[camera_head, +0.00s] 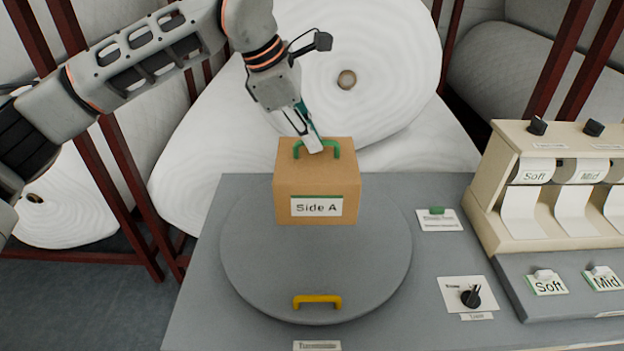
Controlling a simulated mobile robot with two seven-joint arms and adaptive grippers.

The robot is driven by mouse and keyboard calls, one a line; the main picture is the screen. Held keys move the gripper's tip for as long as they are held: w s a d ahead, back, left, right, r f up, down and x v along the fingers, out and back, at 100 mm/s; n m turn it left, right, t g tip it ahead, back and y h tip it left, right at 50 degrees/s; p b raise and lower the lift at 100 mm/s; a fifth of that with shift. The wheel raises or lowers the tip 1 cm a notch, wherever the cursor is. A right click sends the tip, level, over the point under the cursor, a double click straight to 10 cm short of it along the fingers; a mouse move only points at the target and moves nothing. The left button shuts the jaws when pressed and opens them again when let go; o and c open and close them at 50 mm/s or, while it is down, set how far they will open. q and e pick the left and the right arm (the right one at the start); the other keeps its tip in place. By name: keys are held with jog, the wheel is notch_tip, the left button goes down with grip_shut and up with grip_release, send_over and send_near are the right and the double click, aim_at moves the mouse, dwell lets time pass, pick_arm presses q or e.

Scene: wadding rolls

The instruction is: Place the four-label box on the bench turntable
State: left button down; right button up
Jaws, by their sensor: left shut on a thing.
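The brown four-label box (289,181) shows a white label reading "Side A" with a green top edge on its front face. The box is upright, with a green handle (332,149) on top. My left gripper (314,146) reaches down from above and is shut on this handle. The grey round turntable (317,270) lies on the bench, with a yellow handle (317,301) near its front edge. The box appears over the rear part of the disc; I cannot tell whether its base touches. My right gripper is out of view.
The grey bench (215,315) has a "Turntable" tag in front. A black knob (470,297) and a small card with a green piece (438,211) sit right of the disc. A cream dispenser (500,178) with "Soft" and "Mid" labels stands at right. Large white rolls (390,60) fill the back.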

aim_at(287, 165)
pick_arm(q)
notch_tip(287, 165, down, 10)
jog(key=shift+r+p, duration=0.1)
jog(key=shift+p, duration=0.3)
jog(key=c, duration=2.2)
grip_release()
jog(key=b+v, duration=0.1)
jog(key=v, duration=1.1)
jog(key=shift+b, duration=0.35)
